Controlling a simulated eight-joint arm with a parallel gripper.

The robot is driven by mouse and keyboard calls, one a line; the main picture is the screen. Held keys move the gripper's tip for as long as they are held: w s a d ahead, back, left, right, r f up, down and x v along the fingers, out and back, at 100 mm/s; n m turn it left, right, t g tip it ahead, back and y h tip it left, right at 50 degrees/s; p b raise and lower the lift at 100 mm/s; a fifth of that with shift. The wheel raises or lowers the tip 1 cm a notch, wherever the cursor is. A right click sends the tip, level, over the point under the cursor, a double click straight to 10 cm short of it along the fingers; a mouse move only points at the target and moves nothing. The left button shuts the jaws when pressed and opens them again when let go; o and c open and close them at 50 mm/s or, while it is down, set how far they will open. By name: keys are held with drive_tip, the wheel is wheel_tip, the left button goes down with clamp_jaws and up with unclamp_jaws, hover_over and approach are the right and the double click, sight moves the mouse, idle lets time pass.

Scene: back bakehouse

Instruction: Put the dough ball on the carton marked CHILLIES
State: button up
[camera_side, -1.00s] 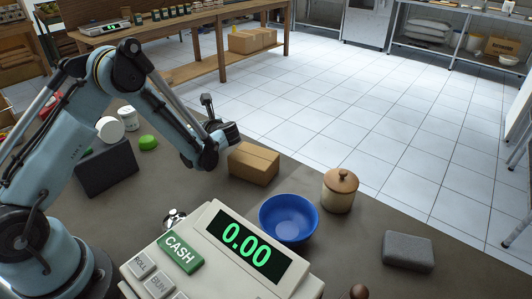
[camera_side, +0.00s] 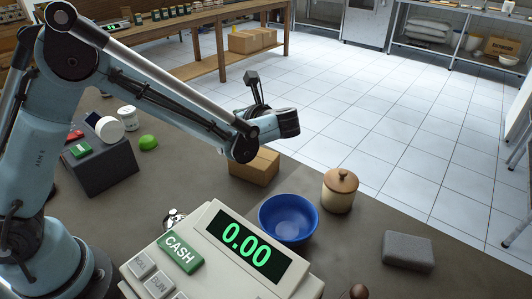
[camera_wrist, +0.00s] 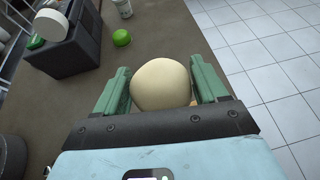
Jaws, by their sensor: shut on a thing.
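In the wrist view my gripper (camera_wrist: 160,78) has its two green fingers shut on a pale, round dough ball (camera_wrist: 160,88), one finger on each side. In the side view my gripper (camera_side: 284,123) is up in the air, above and slightly beyond a small brown carton (camera_side: 254,169) on the counter. The dough ball is hidden there behind my wrist. The carton's top is partly covered by my arm, and no marking on it can be read. A sliver of tan shows beside the ball in the wrist view; I cannot tell what it is.
A blue bowl (camera_side: 287,218) and a lidded tan jar (camera_side: 340,190) stand right of the carton. The cash register (camera_side: 215,255) is in front. A grey block (camera_side: 407,250) lies right. A dark box (camera_side: 104,170), green ball (camera_side: 148,142) and white tub (camera_side: 128,118) are left.

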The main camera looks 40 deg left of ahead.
drive_tip(key=s+d+r+t, duration=0.1)
drive_tip(key=s+d+r, duration=0.1)
drive_tip(key=d, duration=0.5)
drive_tip(key=s+d+r, duration=0.1)
drive_tip(key=d+r, duration=0.1)
drive_tip(key=d, duration=0.5)
hover_over(254, 163)
drive_tip(key=w+a, duration=0.2)
drive_tip(key=shift+m, duration=0.4)
wheel_tip(254, 163, down, 7)
drive_tip(key=shift+w+a+r, duration=0.1)
drive_tip(key=shift+r, duration=0.1)
drive_tip(key=shift+f, duration=2)
drive_tip(key=shift+f, duration=0.1)
drive_tip(key=o, duration=1.1)
